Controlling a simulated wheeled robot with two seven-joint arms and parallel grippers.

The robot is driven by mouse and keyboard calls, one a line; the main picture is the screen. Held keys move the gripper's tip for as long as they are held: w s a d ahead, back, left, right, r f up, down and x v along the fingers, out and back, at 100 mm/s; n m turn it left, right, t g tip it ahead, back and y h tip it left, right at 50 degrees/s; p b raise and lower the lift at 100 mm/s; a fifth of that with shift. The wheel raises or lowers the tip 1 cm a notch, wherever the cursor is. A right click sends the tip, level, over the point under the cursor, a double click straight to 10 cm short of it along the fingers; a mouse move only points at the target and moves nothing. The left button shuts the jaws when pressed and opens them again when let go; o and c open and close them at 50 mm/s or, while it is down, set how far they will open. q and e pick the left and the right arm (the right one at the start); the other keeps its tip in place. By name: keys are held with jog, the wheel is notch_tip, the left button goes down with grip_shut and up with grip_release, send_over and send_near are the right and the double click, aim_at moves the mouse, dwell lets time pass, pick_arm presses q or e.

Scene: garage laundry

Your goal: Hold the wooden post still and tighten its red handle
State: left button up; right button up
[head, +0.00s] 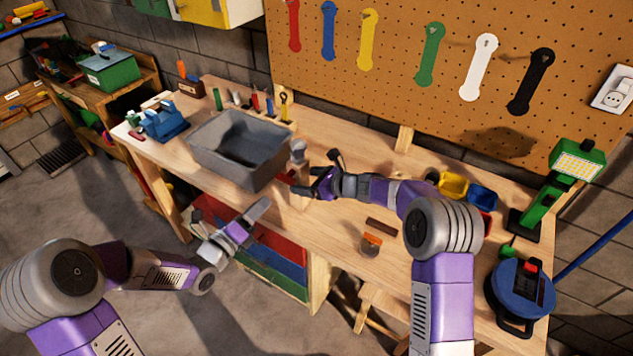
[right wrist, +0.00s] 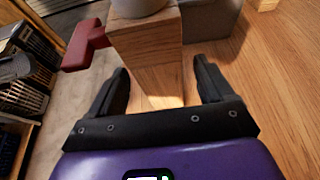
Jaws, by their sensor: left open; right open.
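The wooden post (head: 300,199) stands on the workbench beside the grey bin, with a grey round top (head: 297,148). It also shows in the right wrist view (right wrist: 150,50), upright between the open fingers of my right gripper (right wrist: 161,76), with a visible gap on each side. The red handle (right wrist: 85,46) sticks out from the post's left side there; only a bit of it shows in the head view (head: 286,177). My right gripper in the head view (head: 317,173) is at the post's right side. My left gripper (head: 230,215) is open and empty by the bench's front edge, apart from the post.
The grey bin (head: 205,157) stands left of the post. An orange-and-dark object (head: 371,243) and a brown block (head: 381,227) lie in front of my right forearm. Yellow and blue bins (head: 453,185), a green lamp (head: 545,200) and a blue reel (head: 518,293) are at the right.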

aim_at(306, 180)
jog(key=shift+x, duration=1.55)
jog(key=shift+c, duration=0.2)
